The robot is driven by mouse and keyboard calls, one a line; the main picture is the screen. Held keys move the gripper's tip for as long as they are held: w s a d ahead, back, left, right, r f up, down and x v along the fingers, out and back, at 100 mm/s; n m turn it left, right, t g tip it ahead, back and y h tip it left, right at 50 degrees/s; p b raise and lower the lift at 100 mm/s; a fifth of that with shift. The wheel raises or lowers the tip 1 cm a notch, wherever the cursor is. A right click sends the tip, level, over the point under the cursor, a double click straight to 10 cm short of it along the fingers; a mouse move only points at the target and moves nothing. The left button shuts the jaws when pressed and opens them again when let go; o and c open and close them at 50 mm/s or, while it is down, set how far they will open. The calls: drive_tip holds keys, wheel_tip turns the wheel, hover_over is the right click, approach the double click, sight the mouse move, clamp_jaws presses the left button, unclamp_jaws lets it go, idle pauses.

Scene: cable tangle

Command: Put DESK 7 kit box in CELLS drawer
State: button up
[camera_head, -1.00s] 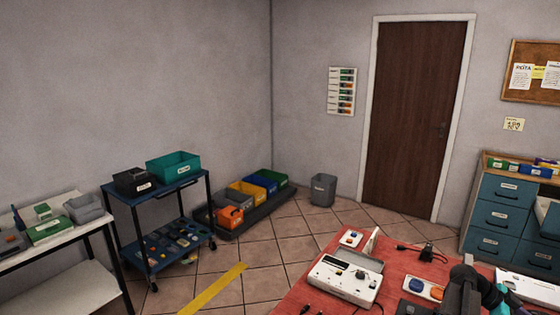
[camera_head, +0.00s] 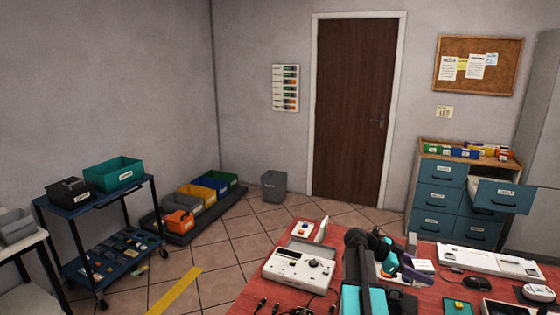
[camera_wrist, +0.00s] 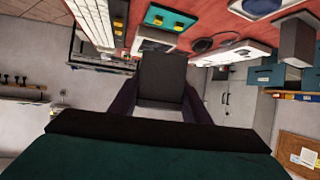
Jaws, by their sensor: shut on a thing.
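My gripper (camera_head: 408,268) is over the red table in the head view. In the wrist view its two dark fingers are shut on a dark grey box (camera_wrist: 163,78) with a paler lower face. No label on this box is readable, so I cannot confirm that it is the DESK 7 kit box. In the head view the arm and fingers largely hide it. The teal drawer cabinet (camera_head: 437,197) stands at the back right. Its top right drawer (camera_head: 503,196) is pulled out, with a white label too small to read surely. The gripper is left of this drawer and nearer, apart from it.
Small coloured boxes (camera_head: 452,152) stand on the cabinet. A blue cart (camera_head: 100,205) and floor bins (camera_head: 203,196) are at left. Open floor lies before the door.

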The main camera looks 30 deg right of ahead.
drive_tip(key=w+a+n+t+h+b, duration=0.2)
drive_tip(key=w+a+n+t+b, duration=0.55)
drive_tip(key=w+a, duration=1.95)
drive_tip(key=w+a+r+n+t+y, duration=0.3)
drive_tip(key=a+n, duration=0.3)
drive_tip(key=a, duration=0.4)
drive_tip(key=w+a+r+n+t+y, duration=0.3)
drive_tip(key=w+a+n+t+y, duration=0.2)
drive_tip(key=a, duration=0.5)
drive_tip(key=w+a+r+n+t+y, duration=0.3)
drive_tip(key=a+n, duration=0.4)
drive_tip(key=a, duration=0.4)
drive_tip(key=shift+w+t+y, duration=0.6)
drive_tip(key=shift+w+t, duration=0.3)
drive_tip(key=shift+t, duration=0.15)
wheel_tip(320, 180, down, 6)
drive_tip(key=s, duration=0.1)
drive_tip(key=shift+s+f, duration=0.2)
drive_tip(key=shift+s, duration=0.15)
drive_tip(key=shift+d, duration=0.2)
